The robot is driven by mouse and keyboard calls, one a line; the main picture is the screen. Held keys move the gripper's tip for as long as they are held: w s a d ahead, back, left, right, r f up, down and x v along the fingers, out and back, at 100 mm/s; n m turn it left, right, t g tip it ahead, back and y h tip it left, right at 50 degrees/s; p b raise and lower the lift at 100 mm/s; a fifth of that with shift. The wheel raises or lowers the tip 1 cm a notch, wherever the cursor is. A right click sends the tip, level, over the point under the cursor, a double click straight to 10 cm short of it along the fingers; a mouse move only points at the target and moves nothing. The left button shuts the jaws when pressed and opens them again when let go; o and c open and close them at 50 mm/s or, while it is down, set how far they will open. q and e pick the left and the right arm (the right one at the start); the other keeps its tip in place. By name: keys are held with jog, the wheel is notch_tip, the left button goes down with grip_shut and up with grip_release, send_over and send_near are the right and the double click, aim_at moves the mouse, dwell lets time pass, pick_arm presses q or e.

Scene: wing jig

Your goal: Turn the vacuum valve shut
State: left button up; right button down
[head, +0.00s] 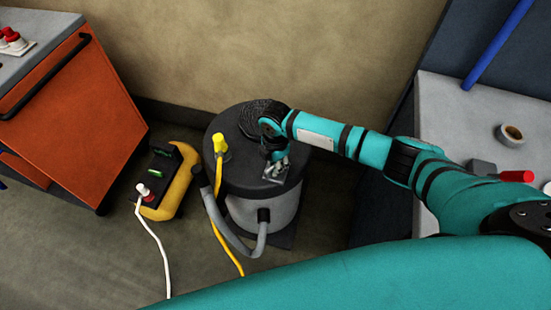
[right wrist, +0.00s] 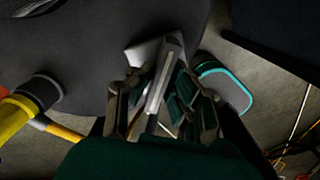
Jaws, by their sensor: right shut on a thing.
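The vacuum (head: 262,208) is a grey drum with a dark round lid (head: 225,178), standing on the floor by the wall. The valve handle (right wrist: 163,75) is a light grey lever over the dark lid in the right wrist view. My right gripper (head: 276,170) reaches down onto the right part of the lid. In the right wrist view its fingers (right wrist: 160,95) are on both sides of the handle and shut on it. The fingers hide the valve's lower part, and its exact angle is hard to tell. My left gripper is not in view.
A yellow fitting (head: 220,145) and a grey hose (head: 222,222) are left of my gripper. A yellow and black unit (head: 170,185) with a white cable stands on the floor. An orange cabinet (head: 75,120) is at left, a grey worktop (head: 450,120) at right.

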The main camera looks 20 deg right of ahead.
jog(key=m+p, duration=0.4)
jog(key=m, duration=0.1)
jog(key=shift+r+m, duration=0.2)
jog(key=shift+m, duration=0.1)
jog(key=m+p, duration=0.2)
jog(key=m, duration=0.1)
jog(key=shift+f, duration=0.1)
jog(key=shift+m+p, duration=0.55)
jog(key=shift+m, duration=0.65)
jog(key=shift+f, duration=0.1)
jog(key=c, duration=1.3)
grip_release()
notch_tip(320, 180, up, 12)
jog(key=shift+r, duration=0.1)
